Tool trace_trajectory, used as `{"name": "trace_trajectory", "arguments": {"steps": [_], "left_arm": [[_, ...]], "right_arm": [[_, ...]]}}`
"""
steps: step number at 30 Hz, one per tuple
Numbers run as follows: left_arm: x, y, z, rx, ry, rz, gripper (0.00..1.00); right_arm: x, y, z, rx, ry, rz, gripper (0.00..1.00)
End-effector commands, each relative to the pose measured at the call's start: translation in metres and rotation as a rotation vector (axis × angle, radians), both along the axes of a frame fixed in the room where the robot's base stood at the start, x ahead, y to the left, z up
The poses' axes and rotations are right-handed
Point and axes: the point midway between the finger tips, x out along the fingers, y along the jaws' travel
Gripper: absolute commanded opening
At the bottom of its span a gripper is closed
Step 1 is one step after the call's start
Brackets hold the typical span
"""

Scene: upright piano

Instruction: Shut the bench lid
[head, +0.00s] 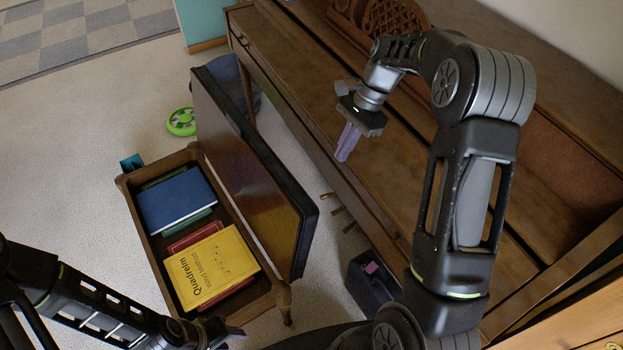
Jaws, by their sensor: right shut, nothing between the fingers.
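The bench (127,190) stands open at the left, a wooden box with books inside. Its lid (245,165) stands raised along the bench's right side, with its dark padded edge toward the piano. In the bench lie a blue book (177,199), a yellow book (210,267), and red and green ones partly under them. My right gripper (347,143) is shut and empty, pointing down over the piano's front, to the right of the lid and apart from it. My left gripper (232,336) is low at the bottom edge, near the bench's front end; its fingers are too small to read.
The piano (330,110) fills the right side, close to the raised lid. A dark box (368,290) with a pink item stands on the floor below it. A green wheel-like object (182,121) and a bluish bin (232,75) are behind the bench. Carpet is clear at left.

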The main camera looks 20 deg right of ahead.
Motion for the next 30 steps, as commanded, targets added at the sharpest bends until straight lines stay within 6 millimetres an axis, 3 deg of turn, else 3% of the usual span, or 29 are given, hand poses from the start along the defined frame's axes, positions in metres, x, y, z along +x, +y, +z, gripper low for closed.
{"name": "trace_trajectory", "arguments": {"steps": [11,17,26,30], "left_arm": [[0.0,0.0,0.001,0.0,0.0,0.0,0.4],[0.0,0.0,0.002,0.0,0.0,0.0,0.4],[0.0,0.0,0.007,0.0,0.0,0.0,0.4],[0.0,0.0,0.014,0.0,0.0,0.0,0.4]], "right_arm": [[-0.001,0.005,-0.011,0.001,0.002,0.002,0.0],[-0.003,0.017,-0.038,0.001,0.004,0.003,0.0],[-0.008,0.041,-0.093,0.001,0.004,0.002,0.0],[-0.01,0.064,-0.086,0.0,-0.002,0.005,0.0]]}}
